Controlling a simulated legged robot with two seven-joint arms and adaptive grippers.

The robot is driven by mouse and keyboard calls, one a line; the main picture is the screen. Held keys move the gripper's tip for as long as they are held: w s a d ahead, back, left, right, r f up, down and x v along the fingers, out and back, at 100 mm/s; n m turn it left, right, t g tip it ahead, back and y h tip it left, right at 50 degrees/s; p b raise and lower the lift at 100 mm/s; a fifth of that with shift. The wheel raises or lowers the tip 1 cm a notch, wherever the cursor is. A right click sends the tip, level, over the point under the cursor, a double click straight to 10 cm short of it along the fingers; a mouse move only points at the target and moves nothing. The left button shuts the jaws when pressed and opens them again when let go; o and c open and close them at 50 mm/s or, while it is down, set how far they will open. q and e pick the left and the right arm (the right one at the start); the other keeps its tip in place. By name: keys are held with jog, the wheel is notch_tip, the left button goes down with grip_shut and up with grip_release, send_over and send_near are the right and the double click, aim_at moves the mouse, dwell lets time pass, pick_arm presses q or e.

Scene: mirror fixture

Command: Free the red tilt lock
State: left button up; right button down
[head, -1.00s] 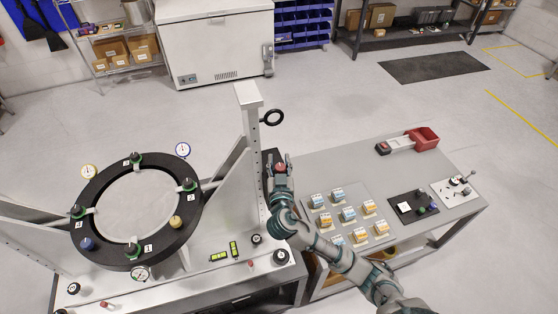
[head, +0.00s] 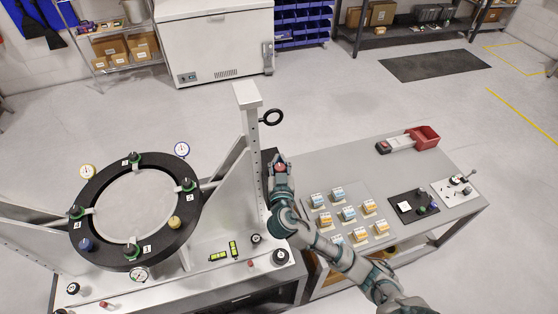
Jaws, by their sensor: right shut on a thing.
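The red tilt lock (head: 281,168) shows as a small red patch between the fingers of my right gripper (head: 279,163). The gripper is shut on it, beside the upright grey post (head: 252,150) at the right side of the mirror fixture. The fingers and wrist hide most of the lock, so its turn position cannot be told. The black mirror ring (head: 97,187) lies tilted toward the view in its frame, with numbered green-and-black clamps around it. My left gripper is not in view.
A black handwheel (head: 272,117) sticks out from the post above my gripper. To the right, a grey table (head: 330,165) holds several small boxes, a black pad (head: 405,208) and a red bin (head: 424,137). Dial gauges (head: 182,149) stand around the ring.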

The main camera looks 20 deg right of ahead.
jog(key=shift+s+a+f, duration=0.1)
jog(key=shift+a+f, duration=0.05)
jog(key=shift+f, duration=0.25)
